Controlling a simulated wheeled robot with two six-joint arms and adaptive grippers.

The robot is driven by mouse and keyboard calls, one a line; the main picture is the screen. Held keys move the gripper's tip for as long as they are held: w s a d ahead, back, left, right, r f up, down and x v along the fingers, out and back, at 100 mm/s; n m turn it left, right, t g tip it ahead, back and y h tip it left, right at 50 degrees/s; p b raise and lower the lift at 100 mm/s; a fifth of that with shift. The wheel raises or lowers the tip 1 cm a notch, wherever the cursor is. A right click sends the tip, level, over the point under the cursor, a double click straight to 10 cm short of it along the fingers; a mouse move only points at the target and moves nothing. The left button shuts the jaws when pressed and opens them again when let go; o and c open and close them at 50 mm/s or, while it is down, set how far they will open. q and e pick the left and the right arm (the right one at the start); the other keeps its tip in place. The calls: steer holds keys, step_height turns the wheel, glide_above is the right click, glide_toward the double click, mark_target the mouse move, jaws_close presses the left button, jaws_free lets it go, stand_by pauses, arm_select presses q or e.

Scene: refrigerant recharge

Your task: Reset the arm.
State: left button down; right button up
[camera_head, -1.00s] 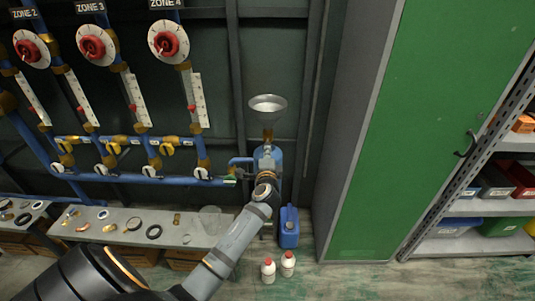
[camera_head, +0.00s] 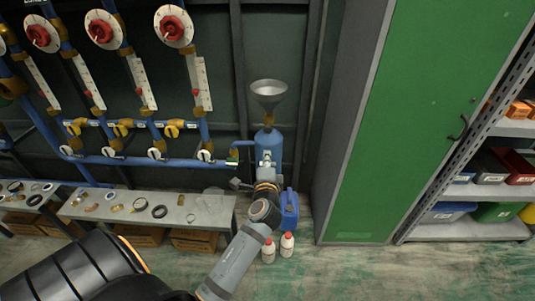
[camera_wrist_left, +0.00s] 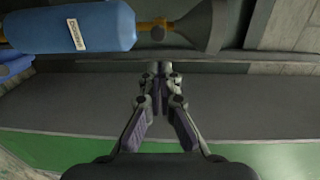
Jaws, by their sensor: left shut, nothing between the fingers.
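My left arm comes in from the lower left of the head view. Its gripper (camera_head: 268,158) shows end-on in front of the blue tank (camera_head: 273,143), with a grey funnel (camera_head: 269,92) above the tank. In the left wrist view the fingers (camera_wrist_left: 160,70) meet at the tips, shut and empty. There the labelled blue tank (camera_wrist_left: 85,24) and the grey funnel (camera_wrist_left: 205,28) lie beyond the fingertips, apart from them. My right gripper is in neither view.
Blue pipes with yellow valves (camera_head: 124,127) and red-knobbed dials line the left wall. A bench (camera_head: 105,209) with small parts stands below. A blue jug (camera_head: 290,209) and two white bottles (camera_head: 287,244) stand on the floor. A green cabinet (camera_head: 430,110) and shelves (camera_head: 470,231) are at right.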

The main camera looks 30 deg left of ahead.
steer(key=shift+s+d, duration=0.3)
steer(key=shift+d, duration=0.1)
